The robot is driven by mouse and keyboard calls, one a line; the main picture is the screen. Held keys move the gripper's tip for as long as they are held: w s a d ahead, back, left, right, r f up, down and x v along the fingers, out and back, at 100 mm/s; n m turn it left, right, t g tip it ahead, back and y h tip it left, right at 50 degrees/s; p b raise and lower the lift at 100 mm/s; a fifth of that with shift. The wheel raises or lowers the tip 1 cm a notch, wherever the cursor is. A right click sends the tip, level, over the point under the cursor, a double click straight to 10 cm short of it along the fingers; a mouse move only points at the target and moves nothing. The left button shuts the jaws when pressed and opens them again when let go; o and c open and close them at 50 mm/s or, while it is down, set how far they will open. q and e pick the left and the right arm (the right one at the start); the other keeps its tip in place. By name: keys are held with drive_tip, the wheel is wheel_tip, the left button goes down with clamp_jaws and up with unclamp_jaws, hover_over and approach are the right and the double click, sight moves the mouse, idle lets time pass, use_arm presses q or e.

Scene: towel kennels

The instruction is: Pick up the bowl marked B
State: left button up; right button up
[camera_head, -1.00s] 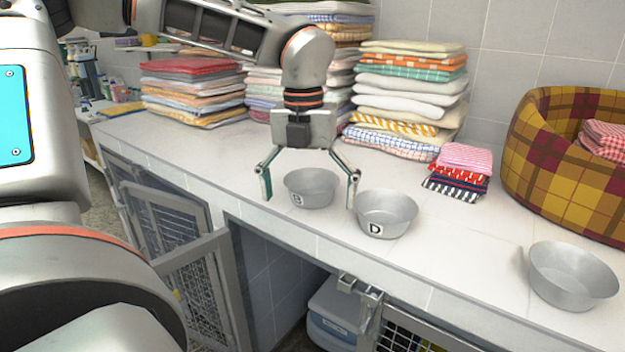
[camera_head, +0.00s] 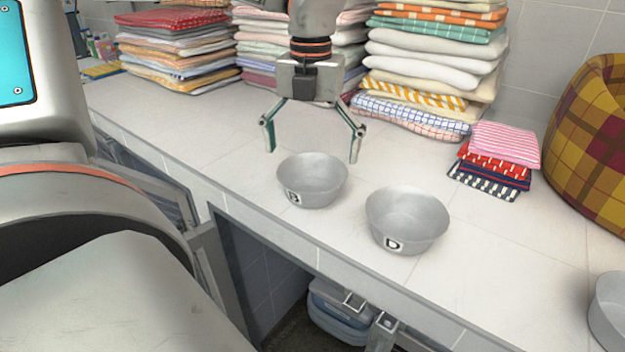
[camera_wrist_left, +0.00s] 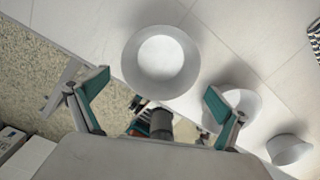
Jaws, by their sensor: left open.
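The metal bowl marked B (camera_head: 312,181) stands upright on the pale counter, its label facing the front edge. The bowl marked D (camera_head: 407,221) stands just right of it and nearer the front. My left gripper (camera_head: 313,152) is open and empty, its fingers spread above and slightly behind bowl B in the head view. In the left wrist view a bowl (camera_wrist_left: 161,63) lies ahead of the open fingers (camera_wrist_left: 152,97), apart from them; its marking is not visible there. My right gripper is not in view.
Stacks of folded towels (camera_head: 433,65) line the back wall. A small cloth pile (camera_head: 495,162) and a plaid pet bed (camera_head: 597,140) stand to the right. Another bowl (camera_head: 608,312) is at the right edge. Kennel doors are below the counter (camera_head: 500,290).

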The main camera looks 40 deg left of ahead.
sight(312, 176)
use_arm(q)
drive_tip(key=f, duration=0.6)
drive_tip(key=shift+w+a+f+p, duration=0.15)
drive_tip(key=shift+w+f+p, duration=0.1)
drive_tip(key=shift+w+p, duration=0.1)
drive_tip(key=c, duration=0.9)
